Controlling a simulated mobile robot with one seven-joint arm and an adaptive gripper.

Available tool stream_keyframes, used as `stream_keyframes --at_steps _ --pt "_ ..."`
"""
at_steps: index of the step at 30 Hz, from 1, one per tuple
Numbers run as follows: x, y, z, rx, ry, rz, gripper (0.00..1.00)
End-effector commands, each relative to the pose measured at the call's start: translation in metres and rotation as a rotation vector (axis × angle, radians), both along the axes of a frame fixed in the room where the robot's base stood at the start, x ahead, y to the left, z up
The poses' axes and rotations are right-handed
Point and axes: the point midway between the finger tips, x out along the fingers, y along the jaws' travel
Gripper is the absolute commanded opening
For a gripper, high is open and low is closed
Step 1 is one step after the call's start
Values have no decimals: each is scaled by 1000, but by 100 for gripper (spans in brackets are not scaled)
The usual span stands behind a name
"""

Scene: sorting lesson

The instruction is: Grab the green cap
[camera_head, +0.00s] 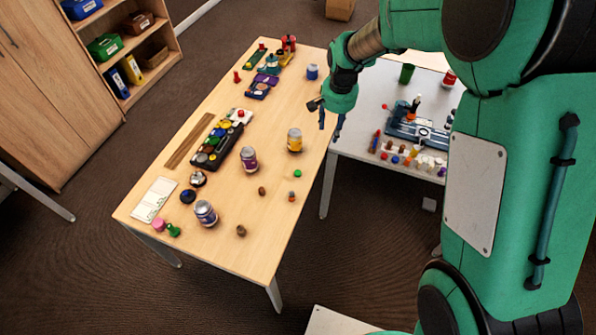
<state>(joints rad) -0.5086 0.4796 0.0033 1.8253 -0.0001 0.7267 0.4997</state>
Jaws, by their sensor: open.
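A small round green cap (297,174) lies flat on the wooden table near its right edge, below the yellow can. My gripper (331,124) points down, with its blue fingers apart and nothing seen between them. It hangs near the table's right edge, up and to the right of the cap in the picture, clearly apart from it. Its exact height cannot be told.
The wooden table (218,259) also bears a yellow can (294,140), a purple can (249,160), a grey can (206,213), a black tray (236,142) of coloured pieces, and small brown pieces. A grey table (357,140) with several things stands behind.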

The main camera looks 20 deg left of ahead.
Motion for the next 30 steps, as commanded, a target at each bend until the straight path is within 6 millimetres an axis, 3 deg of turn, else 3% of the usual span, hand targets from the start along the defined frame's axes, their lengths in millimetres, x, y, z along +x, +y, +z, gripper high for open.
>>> stream_keyframes --at_steps 9,18,24,30 --pt "1 66 -76 -26 53 4 45" --pt "-8 111 -139 -46 85 4 45" --pt "-11 121 -155 -52 92 2 45" --pt "-11 122 -157 -52 93 2 45"
